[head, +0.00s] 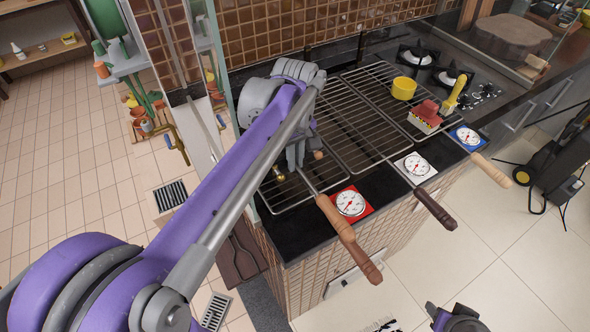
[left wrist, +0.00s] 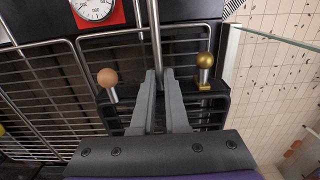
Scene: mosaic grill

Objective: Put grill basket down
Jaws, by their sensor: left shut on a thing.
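The grill basket (head: 287,190) is a dark wire rack with a long brown wooden handle (head: 350,237). It lies at the left end of the black grill counter, level or nearly so. I cannot tell whether it touches the grill or hovers just above. My left gripper (head: 297,158) is shut on its metal handle rod, which runs up between the fingers (left wrist: 158,76) in the left wrist view (left wrist: 156,40). A wooden knob (left wrist: 107,77) and a brass knob (left wrist: 205,60) sit either side of the fingers. My arm hides part of the basket.
More wire racks (head: 345,135) with wooden handles lie to the right. Red (head: 351,203), white (head: 416,168) and blue (head: 467,137) framed dials line the front edge. A yellow pot (head: 403,88) and red brush (head: 425,115) stand on the racks. A glass panel (left wrist: 275,38) borders the left end.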

